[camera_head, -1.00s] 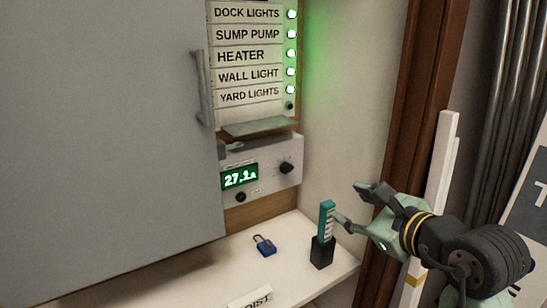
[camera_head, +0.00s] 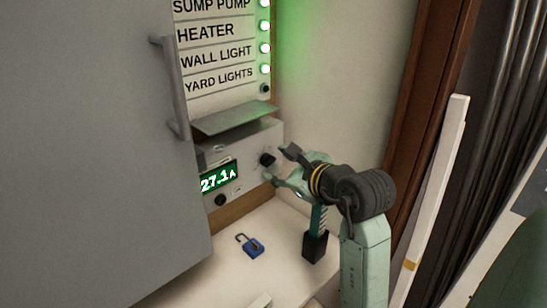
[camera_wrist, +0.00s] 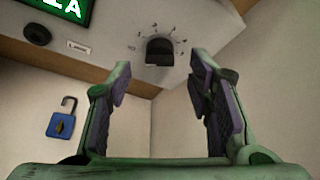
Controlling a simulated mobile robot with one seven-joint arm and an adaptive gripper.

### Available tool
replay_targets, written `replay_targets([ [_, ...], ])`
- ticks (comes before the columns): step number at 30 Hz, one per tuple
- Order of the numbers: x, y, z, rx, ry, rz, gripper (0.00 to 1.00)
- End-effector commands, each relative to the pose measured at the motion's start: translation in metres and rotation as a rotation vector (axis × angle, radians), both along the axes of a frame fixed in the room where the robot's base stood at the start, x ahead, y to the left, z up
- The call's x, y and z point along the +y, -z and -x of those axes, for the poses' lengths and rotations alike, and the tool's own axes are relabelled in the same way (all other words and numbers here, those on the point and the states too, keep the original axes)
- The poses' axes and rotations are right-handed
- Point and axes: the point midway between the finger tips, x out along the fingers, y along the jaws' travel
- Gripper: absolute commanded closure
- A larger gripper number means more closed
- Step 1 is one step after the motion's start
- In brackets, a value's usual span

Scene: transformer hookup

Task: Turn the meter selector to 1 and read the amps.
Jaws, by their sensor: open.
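The meter (camera_head: 240,170) is a pale box under a small shelf, with a green-lit display (camera_head: 218,177) reading 27.1 A. Its black selector knob (camera_head: 267,159) is on the right of its face. The knob also shows in the wrist view (camera_wrist: 159,51), with small marks around it too small to read. My gripper (camera_head: 277,166) is open at the meter's right side, its fingers pointing at the knob. In the wrist view my gripper (camera_wrist: 165,95) has its fingers apart, with the knob ahead between them and not visibly touched.
A blue padlock (camera_head: 251,246) lies on the white shelf below. A teal-handled item in a black holder (camera_head: 314,246) stands under my arm. A grey cabinet door (camera_head: 90,140) fills the left. A labelled panel with green lights (camera_head: 225,60) is above, and a second black knob (camera_head: 220,200) sits below the display.

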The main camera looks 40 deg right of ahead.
Motion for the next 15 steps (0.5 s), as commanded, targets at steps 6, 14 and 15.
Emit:
replay_targets([
  [6, -0.003, 0.007, -0.024, 0.000, -0.001, -0.001, 0.53],
  [14, -0.003, 0.011, -0.029, 0.000, 0.000, 0.001, 0.53],
  [15, -0.003, 0.011, -0.029, 0.000, 0.000, 0.001, 0.53],
])
